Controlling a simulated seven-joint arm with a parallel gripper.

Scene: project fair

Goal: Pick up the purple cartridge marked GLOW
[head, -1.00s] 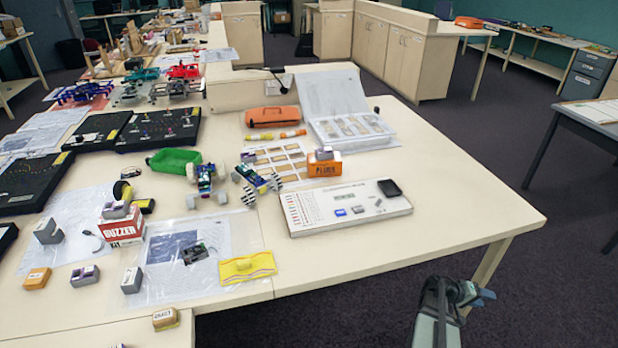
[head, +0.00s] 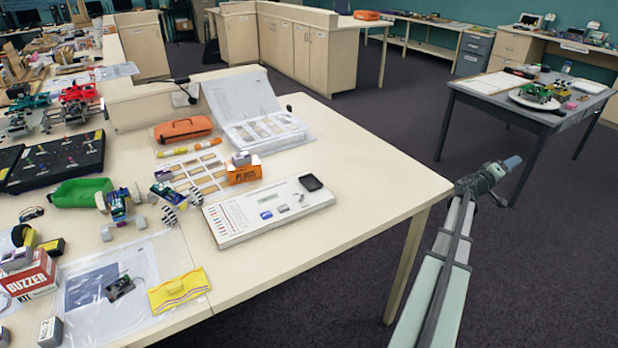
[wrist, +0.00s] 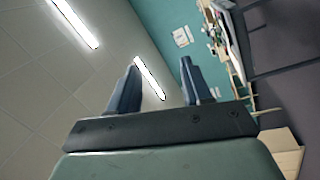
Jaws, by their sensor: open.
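I cannot make out a cartridge marked GLOW in any view. A small grey block with a purple-looking face (head: 241,158) sits on the orange box (head: 244,173) on the large table. A similar block (head: 16,259) sits on the red and white BUZZER box (head: 27,278) at the left edge. Their labels are too small to read. My gripper (head: 511,162) is held out over the floor, right of the large table and well away from these blocks. In the wrist view its two fingers (wrist: 162,86) are apart with nothing between them.
A grey table (head: 480,98) stands beyond my arm. Open floor lies between.

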